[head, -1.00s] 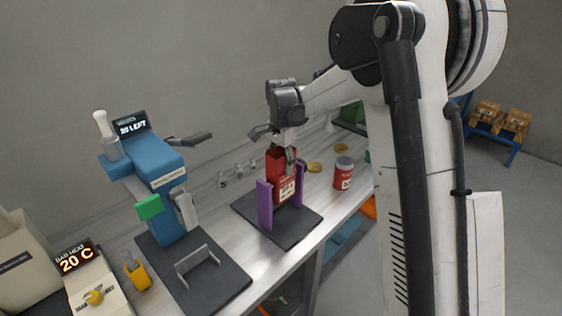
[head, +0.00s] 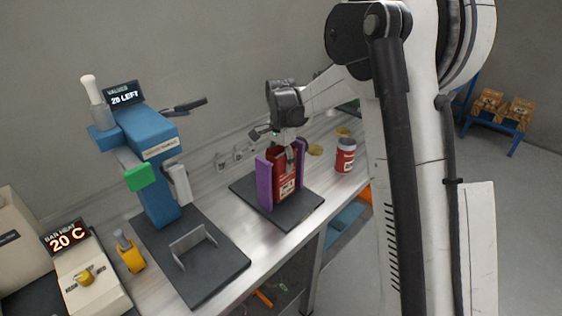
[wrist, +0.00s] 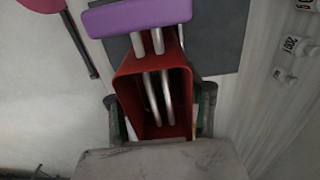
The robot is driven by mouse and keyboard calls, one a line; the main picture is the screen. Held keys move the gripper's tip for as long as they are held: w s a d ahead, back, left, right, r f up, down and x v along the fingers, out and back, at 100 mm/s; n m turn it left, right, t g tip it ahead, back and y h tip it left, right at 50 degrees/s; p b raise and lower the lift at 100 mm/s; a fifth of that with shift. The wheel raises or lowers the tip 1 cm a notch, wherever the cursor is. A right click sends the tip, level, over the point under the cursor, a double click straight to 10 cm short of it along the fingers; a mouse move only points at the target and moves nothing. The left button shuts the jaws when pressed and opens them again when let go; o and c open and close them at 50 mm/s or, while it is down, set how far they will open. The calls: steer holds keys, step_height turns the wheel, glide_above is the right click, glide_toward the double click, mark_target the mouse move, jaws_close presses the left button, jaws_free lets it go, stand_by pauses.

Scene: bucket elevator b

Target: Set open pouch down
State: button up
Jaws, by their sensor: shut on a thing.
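The open red pouch (head: 286,182) is upright between two purple uprights of a holder (head: 264,183) on a dark base plate (head: 290,216). It sits low, with its bottom at or very near the plate; I cannot tell whether it touches. My gripper (head: 289,152) is above the holder and shut on the pouch's upper part.
A blue valve machine (head: 150,150) reading "20 LEFT" stands left, with a grey bracket (head: 190,240) on its dark base. A "20 C" bar heater (head: 85,275) is at front left. A red-and-white jar (head: 345,156) stands right of the holder.

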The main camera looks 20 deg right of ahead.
steer(key=shift+f, duration=0.25)
steer(key=o, duration=0.9)
steer(key=shift+o, duration=0.2)
